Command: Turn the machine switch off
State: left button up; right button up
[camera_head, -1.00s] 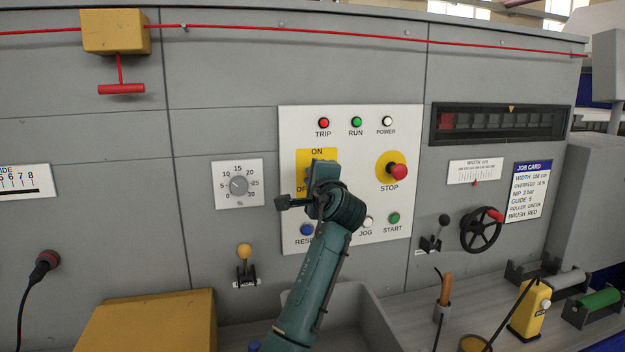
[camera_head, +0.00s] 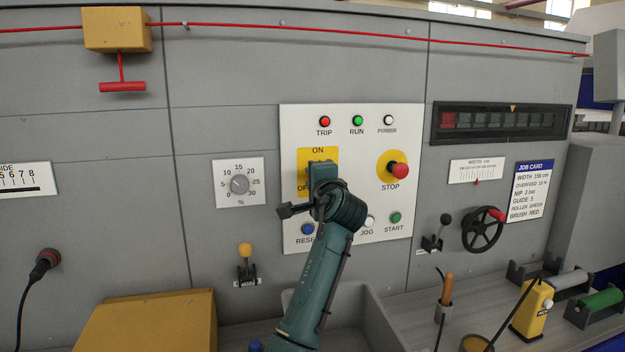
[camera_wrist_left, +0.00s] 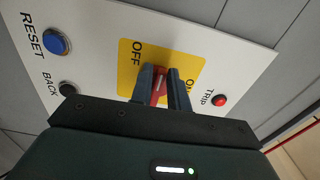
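The machine switch is on a yellow plate (camera_head: 304,160) marked ON above and OFF below, on the white control panel (camera_head: 292,125). In the left wrist view, its red lever (camera_wrist_left: 159,88) sits between the two fingers of my left gripper (camera_wrist_left: 163,85), which look closed on its sides. In the head view my left gripper (camera_head: 322,175) is in front of the plate and hides the lever and part of the OFF label. The lever's exact angle is hard to see. My right gripper is in neither view.
Close by are a red STOP button (camera_head: 399,170), a blue RESET button (camera_head: 307,229), a green START button (camera_head: 396,217) and a dial (camera_head: 239,184). A yellow box (camera_head: 150,325) and a grey bin (camera_head: 365,310) stand below the panel.

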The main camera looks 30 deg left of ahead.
pick_arm(q)
jog(key=o, duration=0.3)
jog(key=b+v, duration=0.2)
jog(key=v, duration=1.1)
jog(key=shift+b, duration=0.4)
